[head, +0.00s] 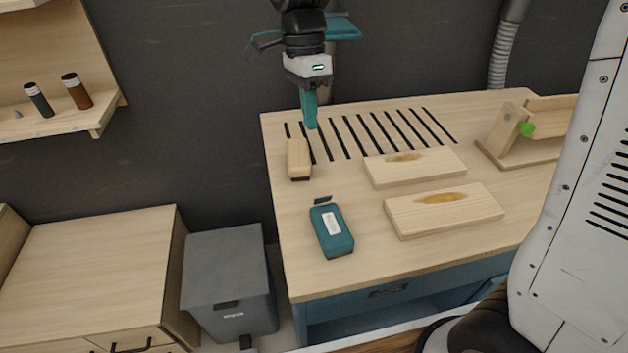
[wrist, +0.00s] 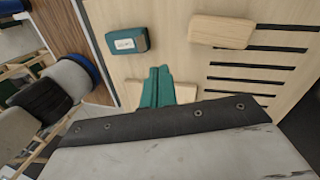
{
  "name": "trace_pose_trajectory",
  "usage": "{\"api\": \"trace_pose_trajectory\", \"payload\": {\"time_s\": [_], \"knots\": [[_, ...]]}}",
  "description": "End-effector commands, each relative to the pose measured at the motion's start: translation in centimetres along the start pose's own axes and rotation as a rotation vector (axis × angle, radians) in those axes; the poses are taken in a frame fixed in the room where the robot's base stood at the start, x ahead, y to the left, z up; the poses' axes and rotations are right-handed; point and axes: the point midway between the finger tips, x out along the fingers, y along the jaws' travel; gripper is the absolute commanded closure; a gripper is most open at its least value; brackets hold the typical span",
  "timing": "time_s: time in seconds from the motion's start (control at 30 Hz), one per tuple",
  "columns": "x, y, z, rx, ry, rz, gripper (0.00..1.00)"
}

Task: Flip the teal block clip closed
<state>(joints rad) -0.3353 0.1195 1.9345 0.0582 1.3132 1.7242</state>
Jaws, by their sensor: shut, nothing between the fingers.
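A teal block (head: 331,231) with a white label lies on the workbench near its front left. A small dark flat piece (head: 322,199) lies just beyond its far end; I cannot tell whether it is joined to the block or is its clip. The block also shows in the wrist view (wrist: 128,40), label visible. My gripper (head: 309,124) has teal fingers, points down and is shut and empty. It is above the far left of the bench, clear of the teal block. In the wrist view the shut fingers (wrist: 158,75) show at the centre.
A wooden block with a dark underside (head: 299,157) stands near my gripper on the slotted bench top (head: 285,230). Two pale boards with yellowish patches, a near one (head: 440,212) and a far one (head: 412,168), lie to the right. A wooden fixture (head: 505,130) with a green knob stands at far right.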

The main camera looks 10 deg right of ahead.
Motion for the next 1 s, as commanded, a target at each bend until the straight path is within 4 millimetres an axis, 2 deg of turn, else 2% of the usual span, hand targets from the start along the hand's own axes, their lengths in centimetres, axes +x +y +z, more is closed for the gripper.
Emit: {"api": "trace_pose_trajectory", "payload": {"time_s": [0.17, 0.57, 0.77, 1.0], "knots": [[0.0, 0.1, -0.1, 0.072, 0.000, 0.002, 1.00], [0.5, 0.1, 0.0, 0.072, 0.001, 0.004, 1.00], [3.5, 0.2, 0.0, 0.071, 0.001, 0.006, 1.00], [8.7, 0.2, 0.0, 0.070, 0.001, 0.006, 1.00]]}}
